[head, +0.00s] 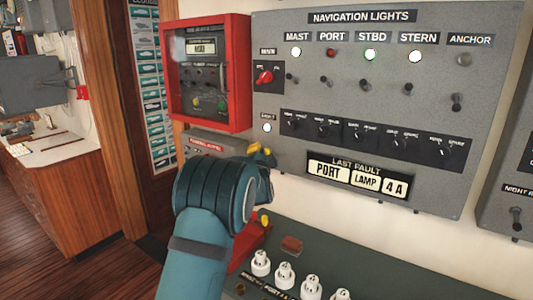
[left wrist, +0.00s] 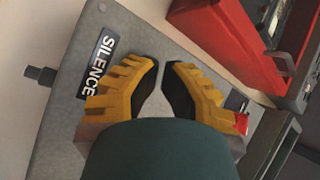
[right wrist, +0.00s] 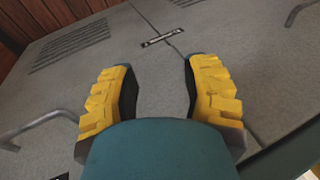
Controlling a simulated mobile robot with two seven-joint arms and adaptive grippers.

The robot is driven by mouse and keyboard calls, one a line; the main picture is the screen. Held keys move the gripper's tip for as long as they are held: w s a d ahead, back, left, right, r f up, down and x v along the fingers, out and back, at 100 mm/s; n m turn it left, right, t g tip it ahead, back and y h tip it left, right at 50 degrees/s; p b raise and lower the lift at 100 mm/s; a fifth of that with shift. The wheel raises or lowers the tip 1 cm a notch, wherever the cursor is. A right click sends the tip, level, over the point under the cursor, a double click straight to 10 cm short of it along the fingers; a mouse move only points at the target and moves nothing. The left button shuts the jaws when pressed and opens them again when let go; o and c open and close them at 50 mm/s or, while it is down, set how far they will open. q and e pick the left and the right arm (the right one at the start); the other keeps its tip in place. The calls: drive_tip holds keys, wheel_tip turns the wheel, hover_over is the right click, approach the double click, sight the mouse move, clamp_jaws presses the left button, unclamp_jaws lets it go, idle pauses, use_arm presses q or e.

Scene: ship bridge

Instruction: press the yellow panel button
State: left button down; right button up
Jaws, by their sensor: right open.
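A small yellow button (head: 195,101) sits low on the dark panel inside the red-framed box, left of a green one. My left gripper (head: 264,151) reaches in from below, to the right of and lower than that box, with its yellow fingertips in front of the wall panel. In the left wrist view its fingertips (left wrist: 161,63) are close together with a narrow gap, over a grey panel with a SILENCE label (left wrist: 97,67). I see no button between them; the fingers hide part of that panel. My right gripper (right wrist: 158,72) is open and empty above a grey surface.
The red-framed box (head: 242,75) juts out left of the navigation lights panel (head: 445,120) with its switches. Below, a dark console (head: 375,270) carries white knobs (head: 285,275). A metal handle (right wrist: 40,122) shows in the right wrist view.

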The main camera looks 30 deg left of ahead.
use_arm(q)
drive_tip(key=shift+w, duration=0.35)
idle(0.4)
drive_tip(key=shift+s, duration=0.1)
drive_tip(key=shift+s+b, duration=0.4)
drive_tip(key=shift+s, duration=0.3)
drive_tip(key=shift+s+a+b, duration=0.2)
drive_tip(key=shift+s+b, duration=0.65)
drive_tip(key=shift+s, duration=1.7)
drive_tip(key=shift+r, duration=0.1)
